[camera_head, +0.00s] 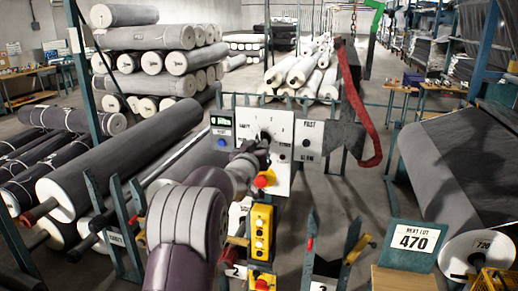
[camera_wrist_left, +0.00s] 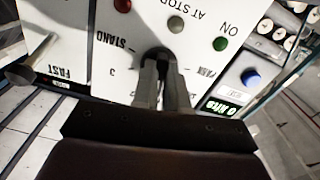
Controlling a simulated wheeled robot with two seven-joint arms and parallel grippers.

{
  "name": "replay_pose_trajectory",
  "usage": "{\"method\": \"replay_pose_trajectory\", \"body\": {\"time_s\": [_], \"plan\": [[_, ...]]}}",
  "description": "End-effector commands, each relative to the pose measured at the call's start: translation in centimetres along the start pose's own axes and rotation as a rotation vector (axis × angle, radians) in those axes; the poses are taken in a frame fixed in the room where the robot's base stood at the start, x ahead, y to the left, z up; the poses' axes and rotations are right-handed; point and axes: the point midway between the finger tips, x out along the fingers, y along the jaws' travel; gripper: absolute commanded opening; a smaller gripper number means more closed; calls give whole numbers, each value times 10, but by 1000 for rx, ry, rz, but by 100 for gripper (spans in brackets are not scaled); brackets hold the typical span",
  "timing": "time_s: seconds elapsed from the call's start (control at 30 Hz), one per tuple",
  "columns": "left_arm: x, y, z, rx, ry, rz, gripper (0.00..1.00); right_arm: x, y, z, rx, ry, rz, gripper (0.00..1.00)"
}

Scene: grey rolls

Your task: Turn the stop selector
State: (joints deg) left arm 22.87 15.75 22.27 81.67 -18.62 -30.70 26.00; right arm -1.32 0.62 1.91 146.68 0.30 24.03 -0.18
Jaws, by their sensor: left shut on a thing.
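The stop selector is a dark round knob (camera_wrist_left: 158,54) on a white panel (camera_wrist_left: 105,70) with printed marks around it. In the wrist view the panel's lettering is upside down; STAND is readable beside the knob. My left gripper (camera_wrist_left: 166,80) is shut on the knob, and its fingers hide much of it. In the head view the knob (camera_head: 265,134) shows just beyond my left gripper (camera_head: 257,148), on the white panel (camera_head: 283,165). The knob's exact pointing direction is hard to tell. My right gripper is not in view.
A red button (camera_head: 264,180) sits low on the panel. A yellow button box (camera_head: 261,232) is below it. A red strap (camera_head: 358,105) hangs at the right. Grey rolls (camera_head: 125,160) lie at the left. A sign reading 470 (camera_head: 412,243) stands at the right.

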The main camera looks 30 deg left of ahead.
Motion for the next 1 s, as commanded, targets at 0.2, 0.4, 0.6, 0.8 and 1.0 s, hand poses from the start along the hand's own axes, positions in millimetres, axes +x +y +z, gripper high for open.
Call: {"method": "replay_pose_trajectory", "body": {"time_s": [0.2, 0.4, 0.6, 0.8, 1.0], "plan": [[0, 2, -12, -104, 24, 6, 0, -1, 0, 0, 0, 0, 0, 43], [0, 2, -12, -158, 25, 6, 0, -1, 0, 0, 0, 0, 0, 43], [0, 2, -13, -176, 25, 6, 0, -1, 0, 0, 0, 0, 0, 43], [0, 2, -13, -176, 25, 6, 0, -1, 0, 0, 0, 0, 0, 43], [0, 2, -12, -176, 23, 6, 36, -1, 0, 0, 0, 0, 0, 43]]}}
